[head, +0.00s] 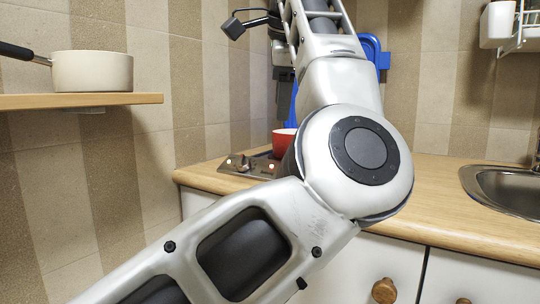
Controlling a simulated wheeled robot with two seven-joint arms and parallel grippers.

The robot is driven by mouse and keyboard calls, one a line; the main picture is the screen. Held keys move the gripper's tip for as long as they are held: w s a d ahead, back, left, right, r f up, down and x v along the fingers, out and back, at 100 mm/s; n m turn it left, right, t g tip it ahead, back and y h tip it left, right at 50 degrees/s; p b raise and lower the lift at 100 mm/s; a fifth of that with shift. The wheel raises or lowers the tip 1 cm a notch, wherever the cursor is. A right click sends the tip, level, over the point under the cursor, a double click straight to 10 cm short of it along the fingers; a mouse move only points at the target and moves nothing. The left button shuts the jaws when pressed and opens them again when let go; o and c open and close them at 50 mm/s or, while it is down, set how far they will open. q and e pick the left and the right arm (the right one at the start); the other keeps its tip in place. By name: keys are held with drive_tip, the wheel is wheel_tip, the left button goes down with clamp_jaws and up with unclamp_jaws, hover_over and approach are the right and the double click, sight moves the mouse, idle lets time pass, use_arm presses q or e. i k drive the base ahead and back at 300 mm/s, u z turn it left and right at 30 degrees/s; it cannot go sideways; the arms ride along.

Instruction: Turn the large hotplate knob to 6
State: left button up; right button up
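The hob's metal control panel (250,170) shows at the left end of the wooden worktop, partly hidden behind my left arm. A small knob (245,163) stands on it, with small bright lights near it. Its setting is too small to read, and I cannot tell whether it is the large hotplate knob. A red pot (284,140) stands behind the panel, mostly hidden by my arm. My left gripper (250,22) is at the top, high above the panel and apart from it. Its fingers are only partly seen, so its opening is unclear. My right gripper is out of view.
A wooden shelf (60,102) with a cream saucepan (92,71) is at the left. A sink (508,188) is set in the worktop (430,185) at the right, above white cupboards (380,262). A blue object (374,55) is behind my forearm. The worktop before the sink is clear.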

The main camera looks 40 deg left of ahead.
sight(243, 164)
drive_tip(key=z, duration=2.8)
drive_tip(key=k, duration=0.8)
drive_tip(key=u, duration=2.45)
